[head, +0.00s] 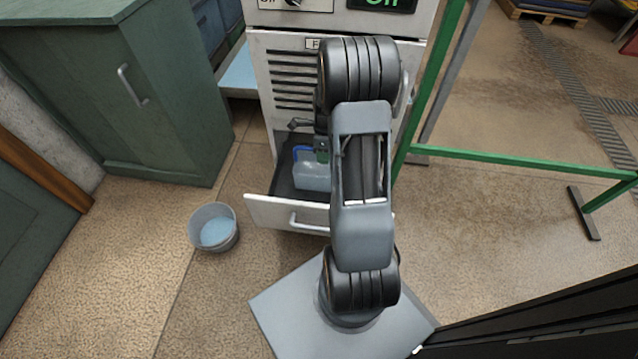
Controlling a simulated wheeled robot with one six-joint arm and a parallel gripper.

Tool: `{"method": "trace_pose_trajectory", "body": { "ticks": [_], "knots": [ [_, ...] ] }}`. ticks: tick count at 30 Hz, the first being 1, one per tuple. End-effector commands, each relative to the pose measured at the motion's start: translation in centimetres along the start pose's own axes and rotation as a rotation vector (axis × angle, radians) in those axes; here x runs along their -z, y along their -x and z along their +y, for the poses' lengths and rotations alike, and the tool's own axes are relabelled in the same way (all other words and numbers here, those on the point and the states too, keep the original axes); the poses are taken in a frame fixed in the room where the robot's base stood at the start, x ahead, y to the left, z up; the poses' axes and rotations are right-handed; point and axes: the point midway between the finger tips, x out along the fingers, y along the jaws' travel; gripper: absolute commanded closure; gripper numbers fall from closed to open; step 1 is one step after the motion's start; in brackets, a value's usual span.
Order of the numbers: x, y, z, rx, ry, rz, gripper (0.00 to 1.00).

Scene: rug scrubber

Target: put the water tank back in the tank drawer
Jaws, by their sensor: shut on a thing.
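The tank drawer (266,210) is pulled out at the bottom of the white machine, with its front panel and handle facing me. The water tank (311,178), a pale translucent box with a blue handle (301,152), is within the drawer's outline as seen from above. Whether it rests on the drawer floor is hidden from this angle. My gripper (320,151) is at the top of the tank and is shut on it, apparently at the blue handle. My arm hides the right part of the drawer and some of the tank.
A grey bucket (214,228) with blue contents stands on the floor left of the drawer. A green cabinet (110,100) is at the left. A green metal frame (520,163) stands close on the right. The floor between bucket and cabinet is clear.

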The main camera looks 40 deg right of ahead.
Motion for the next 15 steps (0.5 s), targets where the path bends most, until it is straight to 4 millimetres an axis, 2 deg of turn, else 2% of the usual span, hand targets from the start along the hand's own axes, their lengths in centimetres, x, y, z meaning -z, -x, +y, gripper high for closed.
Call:
{"method": "trace_pose_trajectory", "body": {
  "ticks": [9, 15],
  "knots": [
    [0.4, -4.7, -1.0, -0.002, -0.008, 0.000, 1.00],
    [0.4, -6.0, -1.3, -0.001, -0.009, 0.000, 1.00]
  ]
}}
